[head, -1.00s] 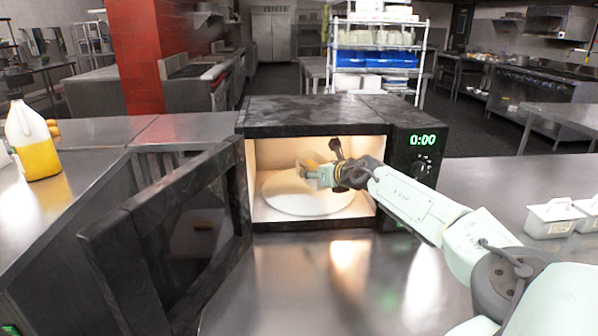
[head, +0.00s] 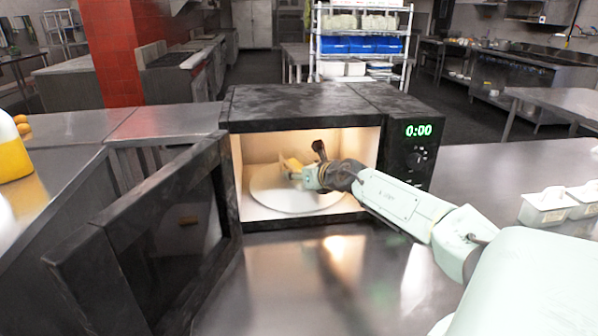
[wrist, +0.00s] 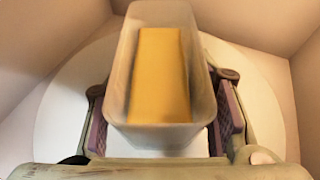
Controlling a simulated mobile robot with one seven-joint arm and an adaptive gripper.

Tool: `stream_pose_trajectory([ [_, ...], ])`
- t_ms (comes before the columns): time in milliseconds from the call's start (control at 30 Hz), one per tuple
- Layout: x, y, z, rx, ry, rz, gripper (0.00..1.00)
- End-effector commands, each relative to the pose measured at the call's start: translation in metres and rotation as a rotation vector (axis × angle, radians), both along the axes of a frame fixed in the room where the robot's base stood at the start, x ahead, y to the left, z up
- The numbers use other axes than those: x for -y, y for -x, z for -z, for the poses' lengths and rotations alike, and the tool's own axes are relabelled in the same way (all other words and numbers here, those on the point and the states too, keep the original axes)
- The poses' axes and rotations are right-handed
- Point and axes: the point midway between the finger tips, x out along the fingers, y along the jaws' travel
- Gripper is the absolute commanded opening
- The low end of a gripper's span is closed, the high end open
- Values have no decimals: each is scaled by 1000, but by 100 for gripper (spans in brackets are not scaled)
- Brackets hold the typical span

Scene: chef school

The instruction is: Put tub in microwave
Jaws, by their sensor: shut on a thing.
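The tub (wrist: 163,128) is a pale, narrow, open container with yellow contents. In the wrist view my gripper (wrist: 163,118) has a finger on each side of it and is shut on it. In the head view my gripper (head: 301,175) is inside the lit microwave (head: 300,110), above the round white turntable (head: 297,199). The tub (head: 290,165) shows there only small, at the gripper's tip. The microwave door (head: 150,235) stands wide open to the left. I cannot tell whether the tub touches the turntable.
The microwave's side walls and ceiling lie close around my arm. White containers (head: 547,210) stand on the counter at the right. A jug of yellow liquid (head: 12,150) is at the left edge. The steel counter before the microwave (head: 300,280) is clear.

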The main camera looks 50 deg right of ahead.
Motion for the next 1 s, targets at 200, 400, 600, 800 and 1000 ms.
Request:
stream_pose_trajectory([
  [200,0,0,2,0,-1,0,58],
  [400,0,0,2,0,0,0,71],
  [600,0,0,2,0,0,0,71],
  [800,0,0,-2,0,0,0,71],
  [1000,0,-3,-5,1,0,-2,71],
])
